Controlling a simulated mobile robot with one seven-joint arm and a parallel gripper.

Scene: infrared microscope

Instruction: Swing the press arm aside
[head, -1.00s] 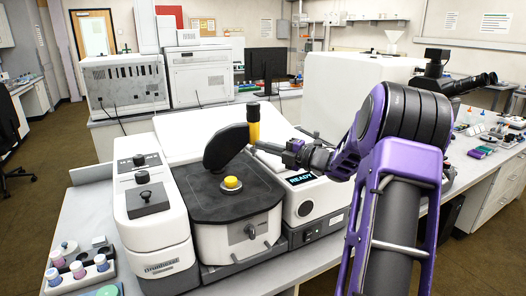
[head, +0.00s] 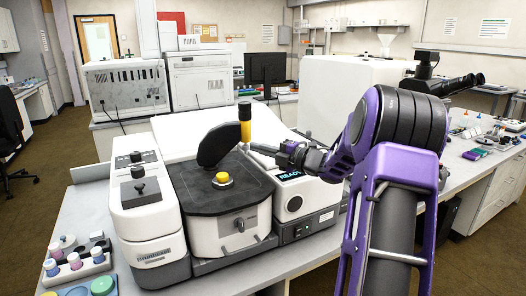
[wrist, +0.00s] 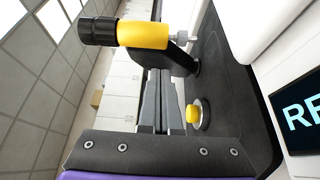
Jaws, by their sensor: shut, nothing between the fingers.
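The black press arm (head: 214,146) stands raised and tilted above the dark stage of the white microscope. A yellow cylinder with a black cap (head: 246,122) sits at its right end. The press arm also shows across the top of the wrist view (wrist: 176,60), with the yellow cylinder (wrist: 142,35) at its left. My gripper (head: 254,148) is shut and empty, just right of the press arm below the yellow cylinder. In the wrist view its fingertips (wrist: 157,74) overlap the black arm; I cannot tell whether they touch. A yellow button (head: 222,179) sits on the stage below.
The READY display (head: 289,175) is right of the stage, close below my gripper and partly covered by it. A white unit with a black knob (head: 138,172) stands left of the stage. Small jars (head: 75,261) stand at the bench's front left. A large white box (head: 352,98) is behind.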

